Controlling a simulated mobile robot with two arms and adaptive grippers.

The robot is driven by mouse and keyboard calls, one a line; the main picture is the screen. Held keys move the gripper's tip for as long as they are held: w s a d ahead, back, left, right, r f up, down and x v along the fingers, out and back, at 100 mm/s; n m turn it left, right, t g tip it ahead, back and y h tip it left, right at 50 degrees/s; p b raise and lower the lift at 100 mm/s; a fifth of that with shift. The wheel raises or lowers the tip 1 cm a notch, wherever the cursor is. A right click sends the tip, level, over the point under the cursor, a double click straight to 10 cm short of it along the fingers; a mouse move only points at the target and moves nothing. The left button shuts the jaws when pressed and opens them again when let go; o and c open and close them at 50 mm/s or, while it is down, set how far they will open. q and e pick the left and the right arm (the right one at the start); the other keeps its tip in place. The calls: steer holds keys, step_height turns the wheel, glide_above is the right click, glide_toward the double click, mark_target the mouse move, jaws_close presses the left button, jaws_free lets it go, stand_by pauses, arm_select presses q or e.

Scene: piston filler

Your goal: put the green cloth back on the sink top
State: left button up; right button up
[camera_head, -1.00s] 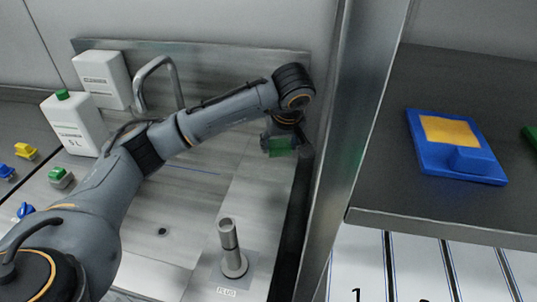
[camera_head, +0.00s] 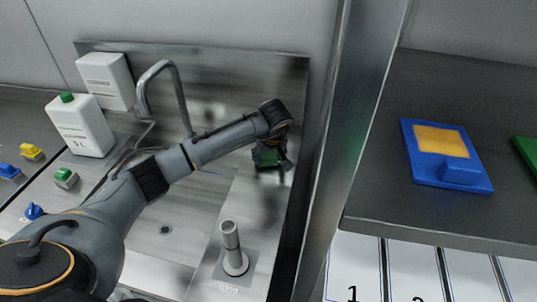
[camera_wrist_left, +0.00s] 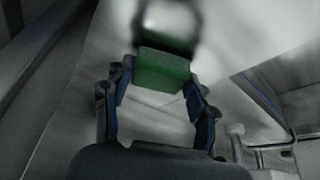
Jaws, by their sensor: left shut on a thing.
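The green cloth (camera_head: 268,157) is in my left gripper (camera_head: 275,162), over the right side of the sink top (camera_head: 250,197). In the left wrist view the cloth (camera_wrist_left: 162,70) sits between the two fingertips of the left gripper (camera_wrist_left: 160,84), which are shut on it. The gripper partly hides the cloth in the head view. I cannot tell whether the cloth touches the sink top. My right gripper is not in view.
A metal post (camera_head: 232,248) stands in front of the gripper, and a curved faucet (camera_head: 166,90) behind the arm. A steel upright (camera_head: 345,140) is close on the right. Beyond it, a shelf holds a blue block with a yellow pad (camera_head: 446,157). A white bottle (camera_head: 80,127) stands at left.

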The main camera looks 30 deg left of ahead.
arm_select(q)
steer(key=shift+f, duration=0.15)
steer(key=o, duration=1.2)
steer(key=shift+r, duration=0.35)
steer(key=b+v, duration=0.2)
steer(key=v, duration=0.9)
steer(key=shift+s+d+r, duration=0.1)
steer(key=shift+s+r, duration=0.05)
steer(key=shift+r, duration=0.15)
